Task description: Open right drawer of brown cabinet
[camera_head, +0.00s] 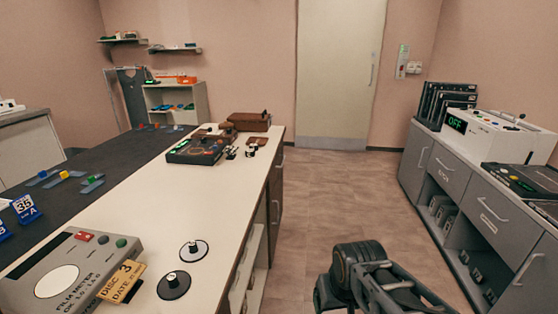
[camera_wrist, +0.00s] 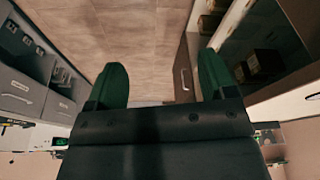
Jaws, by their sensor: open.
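The brown cabinet (camera_head: 276,188) is built into the far end of the white-topped counter, its front facing the aisle and seen at a steep angle. Pale handles show on its front, which looks closed. In the wrist view a brown front with a handle (camera_wrist: 184,78) shows beyond and between my fingers. I cannot tell which drawer is the right one. My gripper (camera_wrist: 162,82) is open and empty, its two green fingers wide apart above the aisle floor, away from the brown front. In the head view my arm (camera_head: 365,275) is at the bottom right of centre; the fingertips are not clear.
The counter (camera_head: 215,222) carries a film meter (camera_head: 70,270), discs and a brown case (camera_head: 249,122). A grey cabinet (camera_head: 470,195) with drawers and open shelves lines the right side. The aisle floor (camera_head: 325,190) between them is clear up to a pale door (camera_head: 338,75).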

